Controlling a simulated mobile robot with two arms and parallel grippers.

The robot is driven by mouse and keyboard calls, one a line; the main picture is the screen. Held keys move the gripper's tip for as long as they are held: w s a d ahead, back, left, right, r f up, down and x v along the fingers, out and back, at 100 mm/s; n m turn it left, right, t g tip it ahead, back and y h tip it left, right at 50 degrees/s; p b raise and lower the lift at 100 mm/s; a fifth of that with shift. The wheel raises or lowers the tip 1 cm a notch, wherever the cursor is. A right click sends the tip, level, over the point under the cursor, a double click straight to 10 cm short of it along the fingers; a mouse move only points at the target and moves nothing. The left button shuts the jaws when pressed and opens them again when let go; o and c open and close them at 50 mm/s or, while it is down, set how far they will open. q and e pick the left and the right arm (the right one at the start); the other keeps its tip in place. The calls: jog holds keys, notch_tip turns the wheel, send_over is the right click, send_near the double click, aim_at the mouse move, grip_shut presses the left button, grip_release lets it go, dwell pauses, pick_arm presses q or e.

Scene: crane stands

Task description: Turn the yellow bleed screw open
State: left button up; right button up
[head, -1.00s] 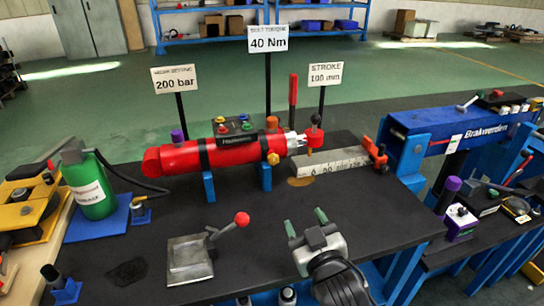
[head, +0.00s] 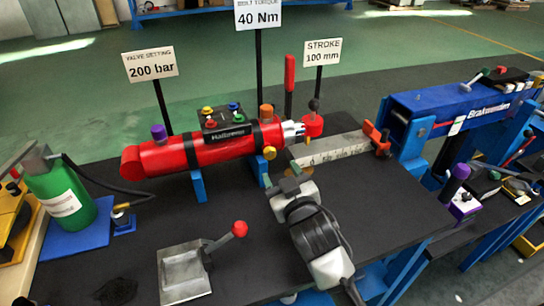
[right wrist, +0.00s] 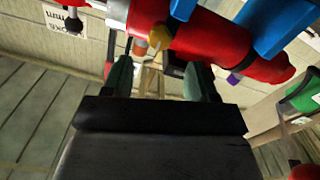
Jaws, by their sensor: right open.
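The yellow bleed screw (head: 269,153) sticks out from the front of the red cylinder (head: 165,157), near its right end. It also shows in the right wrist view (right wrist: 160,37), above and beyond the space between the fingers. My right gripper (head: 279,176) is open and empty, with its green fingers pointing at the screw from the front. In the right wrist view the fingers (right wrist: 160,72) stand apart, with no contact with the screw visible. My left gripper is not in view.
A metal block with a red-knobbed lever (head: 185,273) stands on the dark bench, left of my right arm. Blue supports (head: 198,185) hold the cylinder. A green bottle (head: 62,195) stands at left. A long metal bar (head: 330,150) lies right of the screw.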

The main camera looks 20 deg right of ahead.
aim_at(271, 155)
jog(key=w, duration=0.4)
jog(key=shift+w+a, duration=0.1)
jog(key=shift+w, duration=1.05)
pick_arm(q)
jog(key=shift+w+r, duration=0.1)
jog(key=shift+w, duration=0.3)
pick_arm(e)
jog(key=shift+c, duration=0.3)
jog(key=c, duration=0.9)
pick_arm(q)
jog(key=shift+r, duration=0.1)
